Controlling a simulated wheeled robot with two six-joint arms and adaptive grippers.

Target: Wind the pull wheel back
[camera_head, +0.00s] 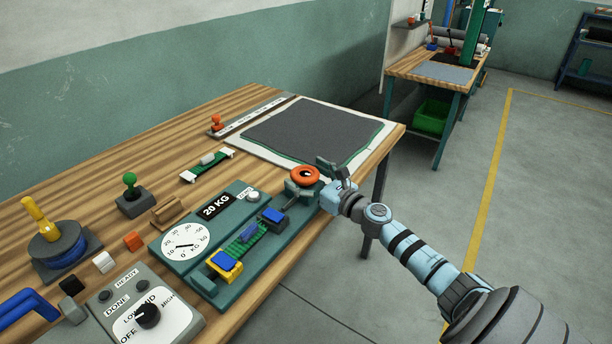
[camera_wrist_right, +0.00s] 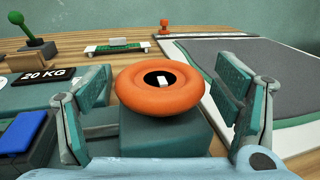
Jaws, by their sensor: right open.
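The pull wheel is an orange ring (camera_head: 305,174) with a dark centre, on a green block at the right end of the green tester with the 20 KG label (camera_head: 216,204). In the right wrist view the orange wheel (camera_wrist_right: 160,92) sits between my right gripper's two fingers, with a gap showing on each side. My right gripper (camera_head: 317,179) is open at the wheel, coming from the table's front edge. A green strip (camera_head: 245,240) lies along the tester between a yellow-and-blue clamp (camera_head: 225,265) and a blue clamp (camera_head: 273,216). My left gripper is not in view.
A dial gauge (camera_head: 187,243) sits on the tester. A control box with a black knob (camera_head: 148,314), a green-knobbed lever (camera_head: 131,188) and a yellow-handled spool (camera_head: 57,240) stand left. A dark sheet on a pale board (camera_head: 384,146) lies behind the wheel. The floor in front is clear.

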